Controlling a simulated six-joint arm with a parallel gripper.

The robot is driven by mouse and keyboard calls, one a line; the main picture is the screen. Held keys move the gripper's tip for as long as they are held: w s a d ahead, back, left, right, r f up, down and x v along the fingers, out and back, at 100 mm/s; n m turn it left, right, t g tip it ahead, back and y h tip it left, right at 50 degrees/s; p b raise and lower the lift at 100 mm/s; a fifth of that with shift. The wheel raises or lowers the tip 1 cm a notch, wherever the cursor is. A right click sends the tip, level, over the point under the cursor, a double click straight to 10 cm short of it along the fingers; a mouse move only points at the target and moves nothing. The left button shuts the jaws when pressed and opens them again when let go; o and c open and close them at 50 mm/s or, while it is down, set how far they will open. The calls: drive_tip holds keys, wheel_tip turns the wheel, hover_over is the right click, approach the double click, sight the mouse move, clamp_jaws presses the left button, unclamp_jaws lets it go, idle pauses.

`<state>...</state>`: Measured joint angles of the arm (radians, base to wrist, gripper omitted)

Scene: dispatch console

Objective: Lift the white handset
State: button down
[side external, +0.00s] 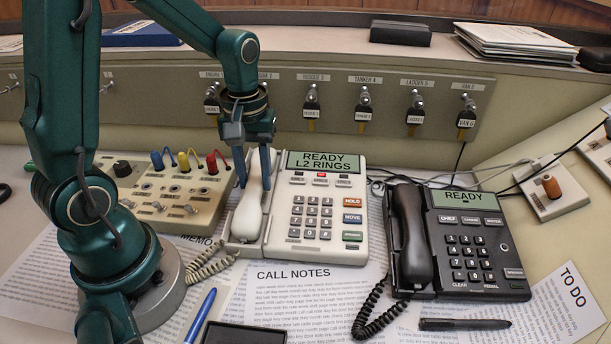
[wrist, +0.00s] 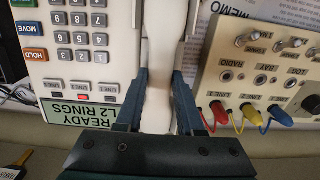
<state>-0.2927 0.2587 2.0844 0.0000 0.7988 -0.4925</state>
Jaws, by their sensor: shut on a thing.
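The white handset (side external: 247,212) lies lengthwise along the left side of the white phone (side external: 322,247), whose screen (side external: 322,161) reads "READY L2 RINGS". My gripper (side external: 254,177) points down at the far part of the handset, with a finger on each side. In the wrist view, the two fingers of my gripper (wrist: 160,100) are shut on the handset (wrist: 163,50). The handset appears to be at its cradle; I cannot tell if there is a gap beneath it. Its far end is partly hidden by the gripper. A coiled cream cord (side external: 207,265) runs from the phone's left.
A black phone (side external: 478,245) with its own handset stands to the right. A switch box (side external: 165,195) with coloured plugs stands close on the left. Behind is a panel with hanging keys (side external: 363,100). Papers (side external: 300,290), a blue pen (side external: 200,315) and a black pen (side external: 464,324) lie in front.

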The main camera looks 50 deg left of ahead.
sight(255, 180)
drive_tip(key=shift+r, duration=0.1)
drive_tip(key=shift+s+d+r, duration=0.1)
drive_tip(key=shift+d+r, duration=0.05)
drive_tip(key=shift+r, duration=0.2)
wheel_tip(255, 180, up, 6)
drive_tip(key=shift+r, duration=0.2)
drive_tip(key=s+d, duration=1.4)
drive_tip(key=shift+a+r, duration=0.1)
drive_tip(key=shift+r, duration=2.3)
